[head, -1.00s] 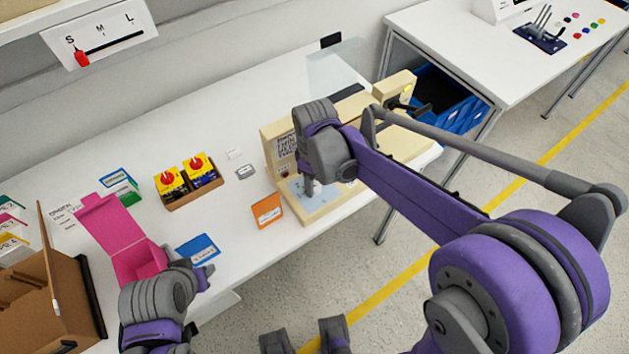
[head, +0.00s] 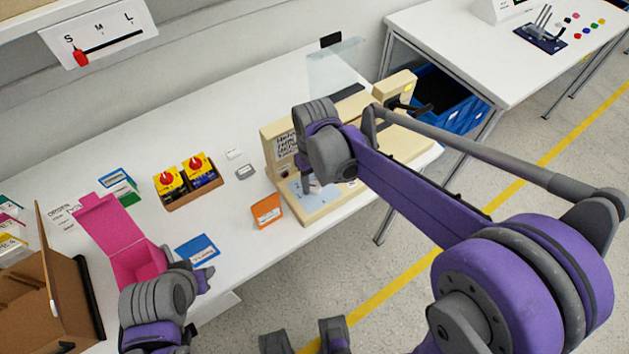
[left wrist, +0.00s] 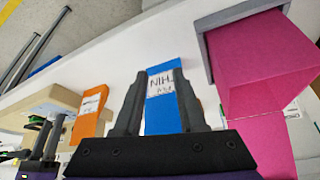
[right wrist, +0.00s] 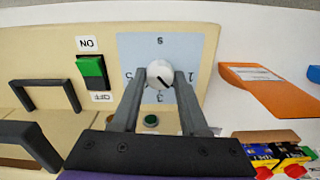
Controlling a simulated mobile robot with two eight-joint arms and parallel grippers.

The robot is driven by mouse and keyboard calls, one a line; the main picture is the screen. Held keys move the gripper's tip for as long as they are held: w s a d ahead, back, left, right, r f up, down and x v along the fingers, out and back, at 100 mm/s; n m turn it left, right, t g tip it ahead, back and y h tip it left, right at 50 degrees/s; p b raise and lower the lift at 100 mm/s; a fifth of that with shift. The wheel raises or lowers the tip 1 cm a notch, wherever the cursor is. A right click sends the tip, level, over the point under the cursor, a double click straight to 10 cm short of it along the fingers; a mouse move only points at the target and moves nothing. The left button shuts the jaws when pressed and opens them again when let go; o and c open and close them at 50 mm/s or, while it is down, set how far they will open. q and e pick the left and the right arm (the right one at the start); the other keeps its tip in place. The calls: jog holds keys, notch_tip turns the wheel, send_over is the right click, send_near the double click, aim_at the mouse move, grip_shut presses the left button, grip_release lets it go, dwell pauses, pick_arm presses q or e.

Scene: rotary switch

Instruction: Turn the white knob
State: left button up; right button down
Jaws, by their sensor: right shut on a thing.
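The white knob (right wrist: 160,73) sits on a light-blue dial plate (right wrist: 135,48) with marks around it, on a cream machine (head: 272,160). Its dark pointer line slants to the lower right in the right wrist view. My right gripper (right wrist: 160,76) is shut on the knob, one finger on each side. In the head view my right gripper (head: 316,184) reaches down to the dial plate and hides the knob. My left gripper (left wrist: 158,75) is open and empty, above the table near a blue card (left wrist: 160,98).
A green switch marked ON and OFF (right wrist: 92,72), a black handle (right wrist: 45,92) and a green button (right wrist: 151,120) are near the knob. An orange card holder (head: 267,211), pink box (head: 122,235), yellow-and-red switches (head: 185,178) and cardboard box (head: 70,300) stand on the table (head: 230,95).

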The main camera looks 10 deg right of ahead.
aim_at(315, 186)
dwell(0.3)
jog(key=shift+c, duration=2.1)
grip_release()
pick_arm(q)
jog(key=shift+w+r+p, duration=0.1)
jog(key=shift+r+p, duration=0.35)
jog(key=shift+r, duration=0.1)
pick_arm(e)
notch_tip(315, 186, up, 11)
jog(key=shift+f, duration=0.1)
pick_arm(q)
jog(key=r+p, duration=0.2)
jog(key=r, duration=0.1)
jog(key=shift+w, duration=0.4)
pick_arm(e)
jog(key=s+d+f+m+t, duration=0.1)
jog(key=s+d+f+t, duration=0.1)
jog(key=s, duration=0.5)
jog(key=s+d+f+m+t, duration=0.2)
jog(key=s+d+f+t, duration=0.1)
jog(key=s, duration=0.5)
jog(key=shift+d+f, duration=0.3)
jog(key=shift+d, duration=0.6)
